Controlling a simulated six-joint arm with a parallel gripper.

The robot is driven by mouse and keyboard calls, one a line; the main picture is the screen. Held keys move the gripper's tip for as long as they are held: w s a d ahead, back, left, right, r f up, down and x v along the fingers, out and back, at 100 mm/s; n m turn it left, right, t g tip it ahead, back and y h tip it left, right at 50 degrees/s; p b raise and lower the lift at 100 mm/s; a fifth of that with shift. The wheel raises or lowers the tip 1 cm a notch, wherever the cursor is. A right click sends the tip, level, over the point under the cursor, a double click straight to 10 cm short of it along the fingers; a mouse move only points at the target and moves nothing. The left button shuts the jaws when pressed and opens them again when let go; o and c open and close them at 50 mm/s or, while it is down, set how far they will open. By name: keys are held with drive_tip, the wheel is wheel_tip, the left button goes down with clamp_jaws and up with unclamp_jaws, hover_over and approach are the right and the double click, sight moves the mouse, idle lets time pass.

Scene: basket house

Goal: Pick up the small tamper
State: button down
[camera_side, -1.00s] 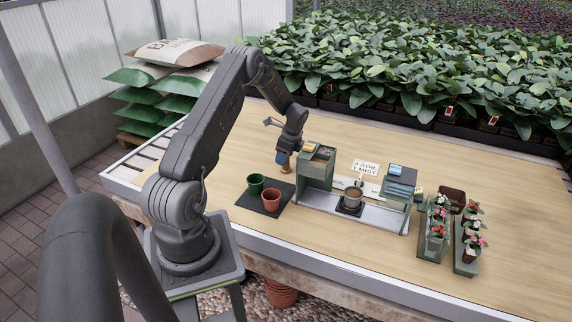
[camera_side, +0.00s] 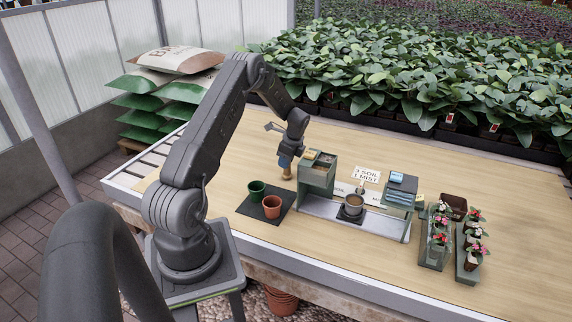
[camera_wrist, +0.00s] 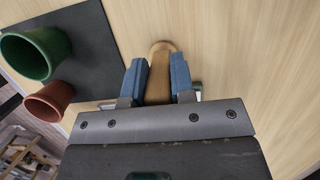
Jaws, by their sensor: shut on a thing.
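The small tamper (camera_wrist: 160,66) is a tan wooden piece with a rounded end. In the wrist view it sits between the two blue fingers of my gripper (camera_wrist: 158,84), which are shut on it. In the side view my gripper (camera_side: 285,160) points down over the table, left of the green soil station, with the tamper (camera_side: 286,174) showing below the fingers. I cannot tell clearly whether the tamper's lower end touches the table. The fingers hide part of its sides.
A dark mat (camera_side: 251,210) with a green pot (camera_side: 257,189) and a terracotta pot (camera_side: 271,207) lies left of the gripper. The green soil station (camera_side: 317,176) stands close on the right. A pot (camera_side: 354,198) sits on its tray. Flower trays (camera_side: 435,243) stand far right.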

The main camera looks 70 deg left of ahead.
drive_tip(key=s+a+r, duration=0.2)
drive_tip(key=s+r, duration=0.8)
drive_tip(key=s, duration=0.1)
drive_tip(key=shift+s+a, duration=0.2)
drive_tip(key=shift+a, duration=0.05)
drive_tip(key=shift+r, duration=0.1)
